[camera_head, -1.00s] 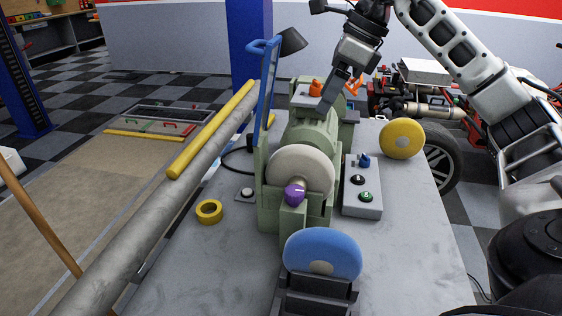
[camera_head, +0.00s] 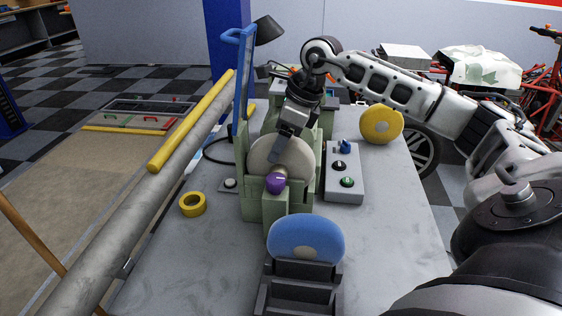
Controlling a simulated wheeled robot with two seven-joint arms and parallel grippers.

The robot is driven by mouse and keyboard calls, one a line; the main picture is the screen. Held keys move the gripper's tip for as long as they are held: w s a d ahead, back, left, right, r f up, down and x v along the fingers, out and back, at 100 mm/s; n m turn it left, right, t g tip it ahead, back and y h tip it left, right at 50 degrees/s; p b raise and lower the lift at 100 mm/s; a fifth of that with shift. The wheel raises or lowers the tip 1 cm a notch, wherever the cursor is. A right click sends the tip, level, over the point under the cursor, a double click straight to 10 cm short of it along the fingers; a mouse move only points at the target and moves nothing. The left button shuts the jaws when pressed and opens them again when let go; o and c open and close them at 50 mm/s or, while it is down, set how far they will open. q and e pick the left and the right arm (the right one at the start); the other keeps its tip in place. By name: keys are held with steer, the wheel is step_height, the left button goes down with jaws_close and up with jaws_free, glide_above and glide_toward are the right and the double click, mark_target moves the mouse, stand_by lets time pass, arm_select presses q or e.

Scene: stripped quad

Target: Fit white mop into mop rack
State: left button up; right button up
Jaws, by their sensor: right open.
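The white mop (camera_head: 300,163) is a pale disc, upright on the green polishing machine (camera_head: 250,205), with a purple knob (camera_head: 276,183) at its front centre. My right gripper (camera_head: 277,157) reaches down from above, in front of the mop's upper face, and hides part of it. It is open; whether its fingers touch the mop I cannot tell. The mop rack (camera_head: 293,300) is dark grey with slots, at the table's front. A blue mop (camera_head: 305,238) stands upright in its rear slot, and the front part looks empty. My left gripper is out of view.
A yellow mop (camera_head: 381,125) stands at the table's right back. A grey control box (camera_head: 343,185) sits right of the machine. Yellow tape (camera_head: 192,204) lies left. A blue handled frame (camera_head: 243,85) rises at the machine's left. The table's front right is clear.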

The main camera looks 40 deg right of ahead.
steer(key=shift+w+a+f, duration=0.15)
steer(key=shift+f, duration=0.4)
jaws_close()
steer(key=shift+r, duration=0.1)
